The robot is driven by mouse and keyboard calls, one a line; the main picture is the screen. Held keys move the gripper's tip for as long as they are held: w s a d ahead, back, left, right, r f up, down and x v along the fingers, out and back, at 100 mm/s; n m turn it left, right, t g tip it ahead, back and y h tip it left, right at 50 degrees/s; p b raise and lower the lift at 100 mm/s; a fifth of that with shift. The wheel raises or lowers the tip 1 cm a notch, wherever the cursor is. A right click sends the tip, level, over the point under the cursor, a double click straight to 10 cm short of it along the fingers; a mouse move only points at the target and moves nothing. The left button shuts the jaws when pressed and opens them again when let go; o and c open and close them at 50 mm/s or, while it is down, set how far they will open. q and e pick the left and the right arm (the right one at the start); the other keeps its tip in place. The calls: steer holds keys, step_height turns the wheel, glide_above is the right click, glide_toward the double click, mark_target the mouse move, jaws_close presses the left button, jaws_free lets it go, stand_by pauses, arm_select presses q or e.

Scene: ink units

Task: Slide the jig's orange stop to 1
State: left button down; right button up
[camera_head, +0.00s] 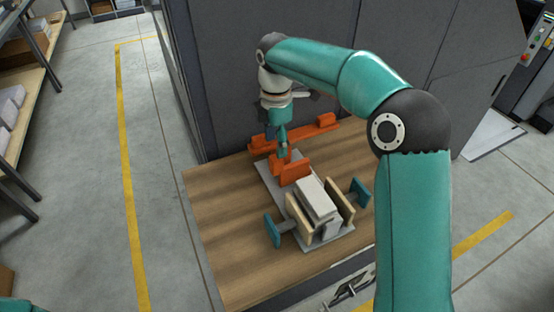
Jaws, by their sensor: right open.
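The jig's grey base plate (268,180) lies on the wooden table. Its orange stop (294,172) stands near the far end of the plate, close to the grey machine wall. My right gripper (282,152) points down at the far side of the orange stop, right above or beside its upright part. Its jaws are open, but small and partly hidden, so I cannot tell whether they touch the stop. A pale grey block (316,201) sits between two light wooden jaws on the near part of the jig. No scale number is legible. My left gripper is out of view.
An orange bar (300,134) with raised ends lies behind the jig, close to the grey machine (340,65). Teal end plates (272,230) stick out on both sides of the jig. The table's left part (215,215) is clear.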

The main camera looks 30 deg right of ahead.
mark_target(276, 159)
step_height(276, 159, down, 6)
steer(key=shift+s+f, duration=0.1)
steer(key=shift+f, duration=0.15)
jaws_close()
stand_by(0.3)
